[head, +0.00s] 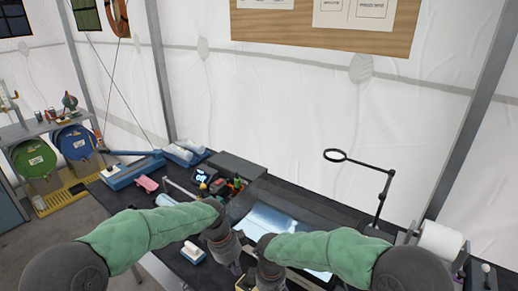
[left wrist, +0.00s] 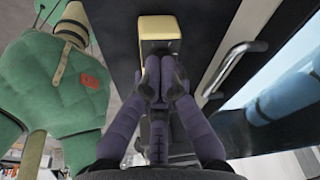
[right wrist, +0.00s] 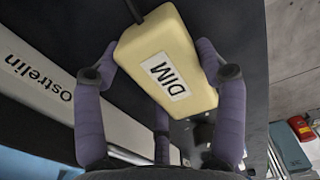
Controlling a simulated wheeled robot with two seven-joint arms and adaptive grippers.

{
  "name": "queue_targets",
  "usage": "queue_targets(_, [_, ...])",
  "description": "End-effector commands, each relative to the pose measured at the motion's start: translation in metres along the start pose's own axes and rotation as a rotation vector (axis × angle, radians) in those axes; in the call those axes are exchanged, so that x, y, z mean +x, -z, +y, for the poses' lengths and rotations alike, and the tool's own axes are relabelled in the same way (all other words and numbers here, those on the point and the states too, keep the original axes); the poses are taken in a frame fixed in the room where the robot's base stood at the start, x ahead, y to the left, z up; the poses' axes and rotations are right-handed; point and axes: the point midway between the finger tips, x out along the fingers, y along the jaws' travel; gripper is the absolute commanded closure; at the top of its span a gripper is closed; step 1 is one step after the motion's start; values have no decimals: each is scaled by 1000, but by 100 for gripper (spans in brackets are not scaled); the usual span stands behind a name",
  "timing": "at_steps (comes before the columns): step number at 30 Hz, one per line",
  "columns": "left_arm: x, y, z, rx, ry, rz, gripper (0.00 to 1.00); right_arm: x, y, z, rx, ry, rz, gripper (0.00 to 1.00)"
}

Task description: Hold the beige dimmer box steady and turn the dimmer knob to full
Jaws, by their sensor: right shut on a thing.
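The beige dimmer box (right wrist: 160,75) with a "DIM" label lies between the fingers of my right gripper (right wrist: 160,72), which is shut on its two sides. A dark cord leaves its upper end. In the left wrist view the box (left wrist: 160,28) shows just beyond the tips of my left gripper (left wrist: 159,62). The left fingertips are together, at the box's near end. The dimmer knob cannot be made out; the left fingers may hide it. In the head view my left gripper (head: 223,250) and right gripper (head: 262,265) are close together at the bottom centre.
A dark workbench (head: 120,200) carries a lit tray (head: 270,223) beyond the grippers and a magnifier lamp (head: 380,195) to the right. A white-and-blue device (head: 192,252) stands left of my left gripper. A paper roll (head: 438,240) is at the right.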

Motion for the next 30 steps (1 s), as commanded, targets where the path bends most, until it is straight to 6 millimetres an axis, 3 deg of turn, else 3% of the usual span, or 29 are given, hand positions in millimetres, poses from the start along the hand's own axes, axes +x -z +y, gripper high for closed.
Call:
queue_targets(10, [-33,8,0,0,0,-1,100,1,-1,0,1,1,-3,66])
queue_targets(23, [-37,9,0,0,-1,-1,100,1,-2,0,1,1,-4,66])
queue_targets(24, [-37,9,0,0,-1,-1,100,1,-2,0,1,0,-4,20])
queue_targets(26, [-37,9,0,0,-1,-1,100,1,-2,0,1,0,-4,4])
queue_targets(30, [-36,9,0,0,-1,-1,100,0,-1,0,1,0,-3,1])
